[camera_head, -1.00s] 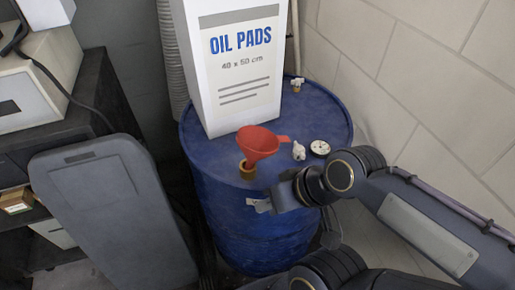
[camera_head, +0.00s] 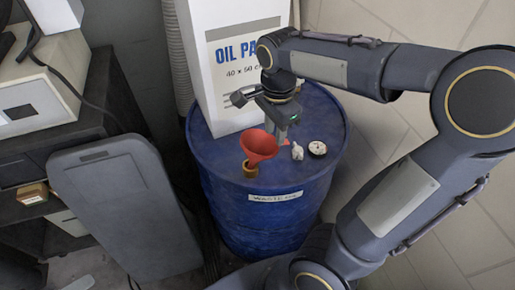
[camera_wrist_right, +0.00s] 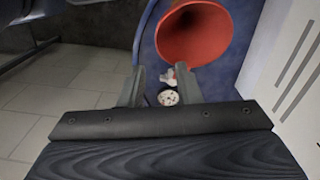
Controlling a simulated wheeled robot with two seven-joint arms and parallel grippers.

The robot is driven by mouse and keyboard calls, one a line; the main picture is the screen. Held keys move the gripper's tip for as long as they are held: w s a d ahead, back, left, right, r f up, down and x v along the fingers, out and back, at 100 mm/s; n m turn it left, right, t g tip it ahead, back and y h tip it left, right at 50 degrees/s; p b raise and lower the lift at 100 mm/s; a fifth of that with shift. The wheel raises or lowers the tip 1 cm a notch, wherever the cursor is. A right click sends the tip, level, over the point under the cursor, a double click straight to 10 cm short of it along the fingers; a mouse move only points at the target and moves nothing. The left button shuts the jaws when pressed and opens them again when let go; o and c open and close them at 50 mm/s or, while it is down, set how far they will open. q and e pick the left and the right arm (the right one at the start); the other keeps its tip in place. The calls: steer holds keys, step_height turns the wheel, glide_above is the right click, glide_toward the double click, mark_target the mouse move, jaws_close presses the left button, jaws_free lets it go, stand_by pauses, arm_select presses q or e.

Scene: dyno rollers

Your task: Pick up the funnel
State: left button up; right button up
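In the right wrist view the funnel's wide mouth (camera_wrist_right: 195,33) shows at the top, beyond my fingertips. My left gripper is not in view.
The white oil pads box (camera_head: 205,75) stands on the drum behind my gripper.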

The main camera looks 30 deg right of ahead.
mark_target(273, 149)
step_height(273, 149, down, 8)
steer(key=shift+w+r, duration=0.1)
steer(key=shift+r, duration=0.15)
jaws_close()
stand_by(0.3)
